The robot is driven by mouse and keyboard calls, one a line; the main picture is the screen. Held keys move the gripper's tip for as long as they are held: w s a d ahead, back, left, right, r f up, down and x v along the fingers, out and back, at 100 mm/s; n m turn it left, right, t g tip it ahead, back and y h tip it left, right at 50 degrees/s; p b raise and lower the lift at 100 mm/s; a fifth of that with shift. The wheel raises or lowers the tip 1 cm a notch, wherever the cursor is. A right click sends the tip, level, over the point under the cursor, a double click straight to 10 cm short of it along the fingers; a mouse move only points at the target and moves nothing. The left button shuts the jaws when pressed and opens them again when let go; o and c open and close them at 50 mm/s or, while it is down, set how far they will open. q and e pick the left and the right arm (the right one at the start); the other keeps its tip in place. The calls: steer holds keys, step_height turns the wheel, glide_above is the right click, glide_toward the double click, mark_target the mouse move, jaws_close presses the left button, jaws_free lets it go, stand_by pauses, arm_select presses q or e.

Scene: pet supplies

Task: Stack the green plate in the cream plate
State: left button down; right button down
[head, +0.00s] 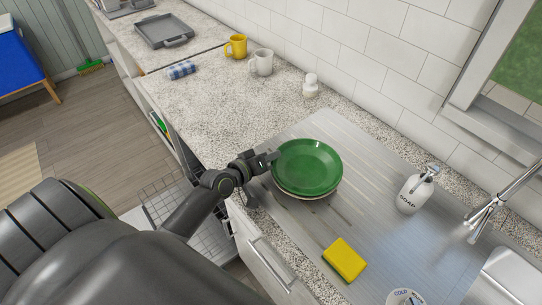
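The green plate (307,166) is a round, shiny dish on the metal drainboard beside the sink. A cream rim (310,197) shows just beneath its near edge, so it sits over the cream plate, which is otherwise hidden. From this angle I cannot tell whether the green plate rests fully in it. My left gripper (269,160) is at the left rim of the green plate, its fingertips at or touching the edge. Whether its fingers are closed on the rim is too small to tell. My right gripper is not in view.
A yellow sponge (344,260) lies in front of the plates on the drainboard (395,245). A white soap bottle (413,191) and the tap (487,213) stand to the right. Mugs (236,47) and a rolled blue cloth (181,70) are farther back. The speckled counter (220,110) between is mostly clear.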

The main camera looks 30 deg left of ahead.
arm_select(q)
steer(key=shift+f, duration=0.35)
steer(key=c, duration=1.6)
jaws_free()
steer(key=shift+s+f, duration=0.1)
steer(key=shift+s, duration=0.05)
steer(key=shift+c, duration=0.2)
steer(key=shift+r, duration=0.4)
steer(key=shift+s+r+p, duration=0.1)
steer(key=shift+r+p, duration=0.1)
steer(key=shift+p, duration=0.2)
steer(key=v, duration=1.1)
steer(key=shift+s+a+r+b, duration=0.1)
steer(key=shift+s+r+b, duration=0.05)
steer(key=shift+s+b, duration=0.15)
